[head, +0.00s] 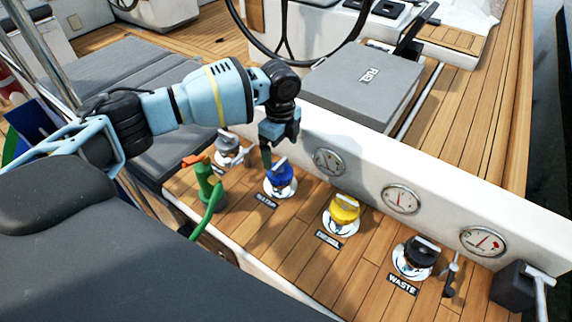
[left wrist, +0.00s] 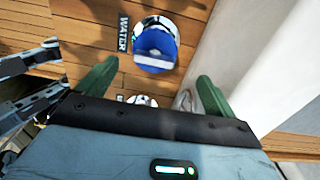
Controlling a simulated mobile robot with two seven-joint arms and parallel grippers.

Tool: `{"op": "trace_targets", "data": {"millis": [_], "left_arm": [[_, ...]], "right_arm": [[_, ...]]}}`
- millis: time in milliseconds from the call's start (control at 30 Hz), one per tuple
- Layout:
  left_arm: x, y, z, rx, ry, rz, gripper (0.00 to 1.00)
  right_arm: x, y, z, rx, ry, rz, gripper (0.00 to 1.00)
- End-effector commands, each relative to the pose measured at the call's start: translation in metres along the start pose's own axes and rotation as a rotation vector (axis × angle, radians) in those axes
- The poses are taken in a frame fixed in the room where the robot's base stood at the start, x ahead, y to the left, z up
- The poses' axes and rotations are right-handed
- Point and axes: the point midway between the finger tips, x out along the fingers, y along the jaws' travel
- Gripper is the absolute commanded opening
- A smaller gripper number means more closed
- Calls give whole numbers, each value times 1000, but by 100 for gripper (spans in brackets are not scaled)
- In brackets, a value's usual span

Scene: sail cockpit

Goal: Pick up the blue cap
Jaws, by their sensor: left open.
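The blue cap (head: 280,178) sits on a round metal deck plate on the wooden ledge, beside a label reading WATER. It also shows in the left wrist view (left wrist: 155,48), with a white bar across its top. My left gripper (head: 267,152) is open, with nothing seen between its green fingers. In the head view its fingers are just behind and left of the cap, partly hidden. In the left wrist view the fingertips (left wrist: 156,74) point toward the cap, which lies ahead between their lines. I cannot tell whether they touch it. My right gripper is not in view.
A grey cap (head: 228,146) and green hose nozzle (head: 207,190) stand left of the blue cap. A yellow cap (head: 344,210) and black cap (head: 420,252) stand to its right. A white upright panel with gauges (head: 400,199) runs close behind the caps.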

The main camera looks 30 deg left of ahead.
Motion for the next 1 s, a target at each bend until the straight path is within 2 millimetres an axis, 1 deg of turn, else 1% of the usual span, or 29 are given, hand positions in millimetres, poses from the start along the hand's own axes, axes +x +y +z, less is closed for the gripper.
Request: {"op": "trace_targets", "data": {"millis": [133, 233, 367, 567, 667, 767, 900, 1000], "left_arm": [[3, 0, 0, 0, 0, 1, 92], [13, 1, 0, 0, 0, 2, 92], [25, 1, 0, 0, 0, 1, 92], [30, 1, 0, 0, -1, 0, 92], [40, 4, -1, 0, -1, 1, 92], [55, 6, -1, 0, -1, 1, 92], [73, 7, -1, -2, 0, 2, 92], [78, 6, -1, -1, 0, 1, 92]], "right_arm": [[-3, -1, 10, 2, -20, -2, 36], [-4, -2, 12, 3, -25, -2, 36], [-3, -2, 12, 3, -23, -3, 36], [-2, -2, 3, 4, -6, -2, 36], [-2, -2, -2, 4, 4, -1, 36], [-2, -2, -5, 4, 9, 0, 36], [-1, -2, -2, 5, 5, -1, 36], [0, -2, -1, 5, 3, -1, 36]]}}
